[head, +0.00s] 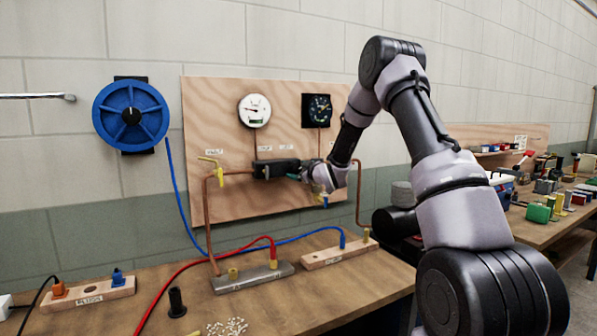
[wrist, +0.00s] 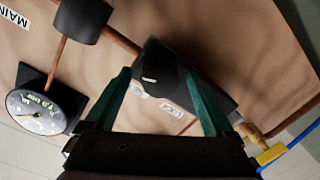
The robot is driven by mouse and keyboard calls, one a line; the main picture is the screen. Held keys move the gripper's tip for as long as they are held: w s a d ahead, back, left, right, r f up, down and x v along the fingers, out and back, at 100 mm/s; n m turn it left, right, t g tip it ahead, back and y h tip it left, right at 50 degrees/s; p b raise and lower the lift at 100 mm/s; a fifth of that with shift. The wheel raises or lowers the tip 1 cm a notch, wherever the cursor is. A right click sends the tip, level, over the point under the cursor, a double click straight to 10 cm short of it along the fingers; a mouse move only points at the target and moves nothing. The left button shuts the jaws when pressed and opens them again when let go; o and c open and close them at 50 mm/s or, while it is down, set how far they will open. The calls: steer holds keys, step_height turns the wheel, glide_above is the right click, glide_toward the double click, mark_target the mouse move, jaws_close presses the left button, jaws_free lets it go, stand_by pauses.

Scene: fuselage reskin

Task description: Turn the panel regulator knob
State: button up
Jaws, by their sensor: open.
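The panel regulator is a dark block (head: 268,169) on the plywood panel (head: 230,105), partly hidden by my wrist in the head view. In the wrist view its black round knob (wrist: 152,72) has a white mark and lies between my two green fingertips. My gripper (wrist: 158,75) is open, with one finger on each side of the knob; gaps appear at both sides, and I cannot tell contact in depth. In the head view my gripper (head: 297,175) is at the regulator's right end, mostly hidden by the wrist.
A white-faced gauge (head: 254,110) and a black gauge (head: 319,109) sit above on the panel. A yellow valve (head: 211,168) with copper pipe is left of the regulator. A blue hose reel (head: 130,116) hangs further left. The workbench (head: 340,292) below carries hoses and wooden blocks.

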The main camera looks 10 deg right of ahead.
steer(key=f+v, duration=0.1)
steer(key=v, duration=0.9)
steer(key=shift+s+r, duration=0.35)
steer(key=shift+r, duration=0.15)
steer(key=shift+d+r, duration=0.1)
steer(key=shift+d, duration=0.1)
steer(key=s+d+r+m+g+h, duration=0.45)
steer(key=s+r+m, duration=0.25)
steer(key=s+r, duration=0.6)
steer(key=s+a+m+g+y, duration=0.1)
steer(key=s+m+g, duration=0.3)
steer(key=s, duration=2.5)
steer(key=a+m, duration=0.1)
steer(key=m, duration=0.2)
steer(key=shift+s+a+f+g, duration=0.2)
steer(key=shift+s+f+g, duration=0.05)
steer(key=shift+s+g, duration=0.1)
